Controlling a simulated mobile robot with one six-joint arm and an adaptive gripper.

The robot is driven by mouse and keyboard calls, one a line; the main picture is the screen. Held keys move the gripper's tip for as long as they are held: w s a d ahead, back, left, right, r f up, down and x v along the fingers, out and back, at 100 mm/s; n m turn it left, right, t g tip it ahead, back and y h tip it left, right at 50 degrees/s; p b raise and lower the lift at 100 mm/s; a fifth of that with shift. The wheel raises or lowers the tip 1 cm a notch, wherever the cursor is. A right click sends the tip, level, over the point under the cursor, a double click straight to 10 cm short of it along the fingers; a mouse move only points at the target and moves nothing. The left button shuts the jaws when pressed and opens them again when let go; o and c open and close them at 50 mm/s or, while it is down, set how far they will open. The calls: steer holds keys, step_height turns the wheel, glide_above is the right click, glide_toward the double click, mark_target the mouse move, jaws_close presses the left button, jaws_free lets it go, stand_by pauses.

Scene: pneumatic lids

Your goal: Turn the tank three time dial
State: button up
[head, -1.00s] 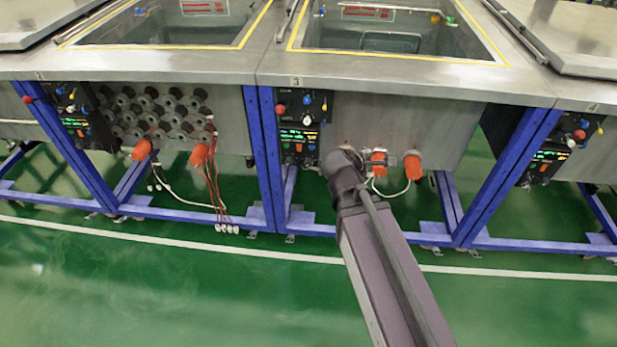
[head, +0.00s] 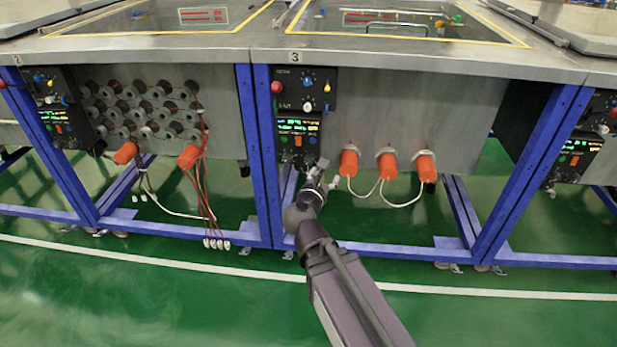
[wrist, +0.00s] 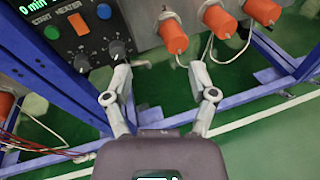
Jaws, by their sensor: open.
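Tank three's lower control panel (head: 284,130), with lit green and orange readouts, is below the upper panel (head: 322,76) on the front of the tank marked 3. I cannot read which is the time dial. My gripper (wrist: 160,76) is open and empty. Its left finger is just below the right dial; I cannot tell if they touch. In the head view, my gripper (head: 318,172) is at the panel's lower right.
Orange cylinders with white cables hang right of the panel, the nearest one (head: 349,163) close to my gripper. A blue frame post (head: 264,160) stands just left of the panel. Green floor (head: 180,300) in front is open.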

mark_target(309, 161)
steer(key=s+a+f+n+t+y+b, duration=0.1)
steer(key=a+f+n+t+y+b, duration=0.1)
steer(key=a+f+n+b, duration=0.3)
steer(key=shift+a+n+y+b, duration=0.3)
steer(key=shift+a+n+b, duration=0.3)
steer(key=shift+a+n, duration=0.1)
steer(key=shift+w+f, duration=0.1)
steer(key=w, duration=0.4)
steer(key=w+d, duration=0.1)
steer(key=w, duration=0.8)
steer(key=shift+w+d, duration=0.15)
steer(key=shift+w, duration=0.15)
jaws_close()
